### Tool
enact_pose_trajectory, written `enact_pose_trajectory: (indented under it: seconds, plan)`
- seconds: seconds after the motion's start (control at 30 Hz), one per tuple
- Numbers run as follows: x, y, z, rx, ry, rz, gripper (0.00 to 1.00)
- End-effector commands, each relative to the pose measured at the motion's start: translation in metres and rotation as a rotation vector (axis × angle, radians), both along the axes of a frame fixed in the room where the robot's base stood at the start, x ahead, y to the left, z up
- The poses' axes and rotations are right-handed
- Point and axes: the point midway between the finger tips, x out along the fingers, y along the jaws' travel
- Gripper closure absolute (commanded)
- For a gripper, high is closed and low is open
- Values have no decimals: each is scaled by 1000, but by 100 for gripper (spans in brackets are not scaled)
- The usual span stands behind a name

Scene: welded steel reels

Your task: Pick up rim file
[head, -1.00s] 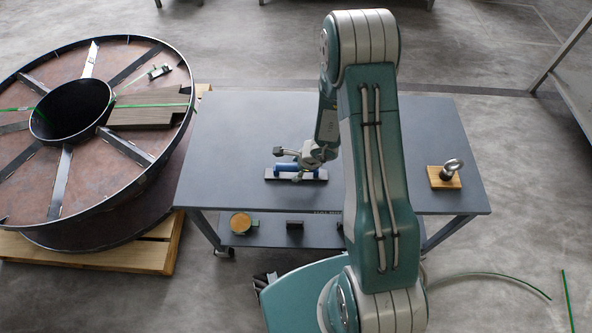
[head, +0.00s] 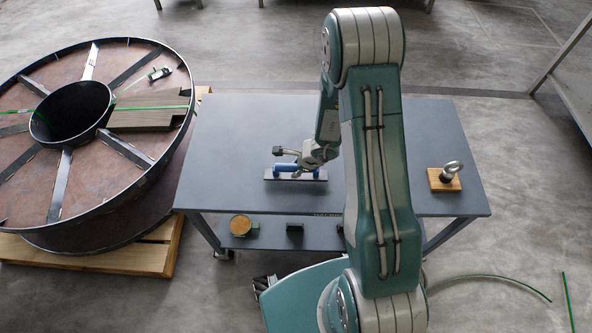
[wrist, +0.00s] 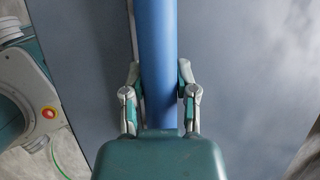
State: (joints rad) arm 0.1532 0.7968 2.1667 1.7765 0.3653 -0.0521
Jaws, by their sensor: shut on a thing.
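The rim file (head: 282,176) has a blue handle above a long flat grey base. It lies at the middle of the grey table (head: 240,120) in the head view, level and running left to right. My gripper (head: 302,168) is down over it from the right, its fingers shut on the blue handle. In the wrist view the blue handle (wrist: 157,50) runs lengthwise between the two fingers of my gripper (wrist: 158,75). Part of the handle is hidden by the gripper. I cannot tell any gap between file and table.
An eyebolt on a wooden block (head: 445,177) stands at the table's right end. A large steel reel (head: 90,190) on a pallet is to the left. A lower shelf (head: 268,236) holds a round tan-topped piece and a dark block. The table's left part is clear.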

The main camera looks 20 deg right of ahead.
Motion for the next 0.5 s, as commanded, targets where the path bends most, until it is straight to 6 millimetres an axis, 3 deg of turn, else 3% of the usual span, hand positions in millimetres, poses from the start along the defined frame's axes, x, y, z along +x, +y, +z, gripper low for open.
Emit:
enact_pose_trajectory:
  seconds: [0.1,0.5]
  plan:
    - [2,0,24,-1,-9,1,100]
    - [28,-28,67,-1,-8,-1,100]
